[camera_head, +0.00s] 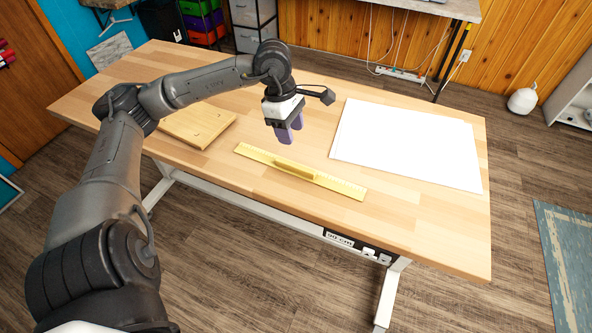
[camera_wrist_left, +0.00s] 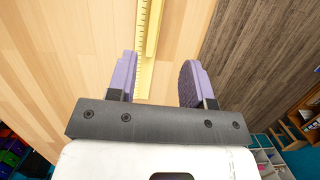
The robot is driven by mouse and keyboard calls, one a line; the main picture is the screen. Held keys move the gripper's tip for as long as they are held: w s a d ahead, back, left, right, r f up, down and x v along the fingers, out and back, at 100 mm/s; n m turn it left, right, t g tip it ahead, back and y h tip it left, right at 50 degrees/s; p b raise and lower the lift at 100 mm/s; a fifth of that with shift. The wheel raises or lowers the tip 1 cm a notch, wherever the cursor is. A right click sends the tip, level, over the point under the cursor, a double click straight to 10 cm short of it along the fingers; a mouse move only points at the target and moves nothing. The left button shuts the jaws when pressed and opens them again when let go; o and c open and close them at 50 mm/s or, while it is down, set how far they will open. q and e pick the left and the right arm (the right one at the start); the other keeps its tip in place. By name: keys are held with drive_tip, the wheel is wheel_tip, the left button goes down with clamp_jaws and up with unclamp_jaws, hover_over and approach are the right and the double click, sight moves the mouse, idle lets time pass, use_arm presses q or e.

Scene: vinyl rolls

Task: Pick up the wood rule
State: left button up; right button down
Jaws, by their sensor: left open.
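The wood rule (camera_head: 330,181) is a long yellow strip with a raised grip along its middle. It lies flat near the front edge of the table, angled down to the right. My left gripper (camera_head: 289,134) is above the table, just behind and above the rule, with its purple fingers pointing down. In the left wrist view, the rule (camera_wrist_left: 149,45) runs up from between the two purple fingers of the left gripper (camera_wrist_left: 157,80). The fingers are apart and nothing is held between them. My right gripper is not in view.
The wooden table (camera_head: 420,225) has a stack of white sheets (camera_head: 405,143) right of the rule. A light wooden board (camera_head: 196,124) lies at the left, partly behind my left arm. The table is bare around the rule, and its front edge is close.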

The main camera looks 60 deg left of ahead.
use_arm(q)
drive_tip(key=a, duration=0.1)
drive_tip(key=p, duration=0.2)
hover_over(295, 165)
drive_tip(key=shift+y, duration=0.3)
drive_tip(key=f, duration=0.7)
drive_tip(key=shift+s+a+f, duration=0.3)
drive_tip(key=shift+s+f, duration=0.05)
drive_tip(key=shift+f, duration=0.05)
drive_tip(key=shift+f+p, duration=0.3)
drive_tip(key=shift+p, duration=0.15)
drive_tip(key=f, duration=0.1)
drive_tip(key=f+p, duration=0.2)
drive_tip(key=f, duration=0.1)
drive_tip(key=shift+w+d, duration=0.3)
drive_tip(key=shift+f, duration=0.3)
drive_tip(key=shift+c, duration=0.5)
clamp_jaws()
